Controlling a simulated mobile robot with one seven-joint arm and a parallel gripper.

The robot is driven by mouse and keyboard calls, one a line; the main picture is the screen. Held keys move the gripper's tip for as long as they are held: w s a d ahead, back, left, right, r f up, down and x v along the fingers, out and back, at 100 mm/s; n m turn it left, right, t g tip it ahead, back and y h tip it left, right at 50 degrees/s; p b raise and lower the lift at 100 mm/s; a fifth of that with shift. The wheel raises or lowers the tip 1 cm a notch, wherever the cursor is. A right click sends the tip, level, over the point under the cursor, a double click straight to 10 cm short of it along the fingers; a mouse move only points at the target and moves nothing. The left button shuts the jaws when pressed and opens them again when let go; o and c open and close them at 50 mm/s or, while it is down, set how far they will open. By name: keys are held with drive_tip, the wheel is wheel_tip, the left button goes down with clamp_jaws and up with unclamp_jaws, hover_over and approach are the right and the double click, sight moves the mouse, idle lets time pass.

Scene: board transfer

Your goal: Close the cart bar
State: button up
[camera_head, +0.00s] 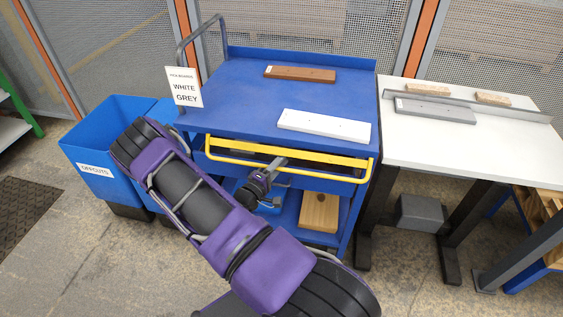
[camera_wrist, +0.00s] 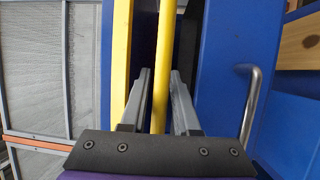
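The blue cart (camera_head: 235,105) stands in front of me with a yellow bar (camera_head: 225,157) along its front, at the upper edge of the drawer area. The bar shows as two roughly parallel yellow lengths. My gripper (camera_head: 278,163) is at the middle of the lower length. In the wrist view, this yellow length (camera_wrist: 162,60) runs between the two fingers of my gripper (camera_wrist: 158,85), with gaps visible on both sides. The fingers are open around it. The second yellow length (camera_wrist: 121,60) lies outside the fingers, to the left. A latch is not visible.
A white board (camera_head: 325,126) and brown board (camera_head: 300,73) lie on the cart top. A sign (camera_head: 184,88) reads WHITE, GREY. A blue offcuts bin (camera_head: 95,170) stands left. A white table (camera_head: 460,140) with a grey board (camera_head: 435,110) stands right. A wooden block (camera_head: 319,212) sits on the lower shelf.

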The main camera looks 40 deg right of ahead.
drive_tip(key=shift+c, duration=0.2)
clamp_jaws()
idle(1.3)
